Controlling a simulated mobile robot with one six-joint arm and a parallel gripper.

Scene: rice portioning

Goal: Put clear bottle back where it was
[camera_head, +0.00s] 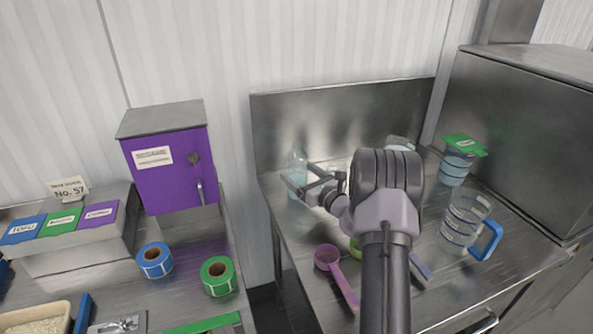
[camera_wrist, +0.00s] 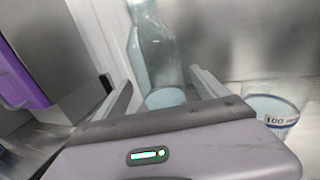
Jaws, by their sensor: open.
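The clear bottle (camera_head: 297,163) stands upright on the steel table (camera_head: 300,232), near its back left corner. It also shows in the wrist view (camera_wrist: 154,50), with pale blue-green at its base. My gripper (camera_head: 298,176) is open, with its fingers reaching toward the bottle. In the wrist view my gripper (camera_wrist: 158,88) has one finger on each side of the bottle's lower part, with gaps showing. I cannot tell how deep the bottle sits between the fingers.
A measuring cup (camera_wrist: 273,112) stands right of the bottle. A pink scoop (camera_head: 328,258), a blue-handled jug (camera_head: 462,225) and a green-lidded container (camera_head: 456,165) are on the same table. A purple cabinet (camera_head: 168,165) stands left, across a gap.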

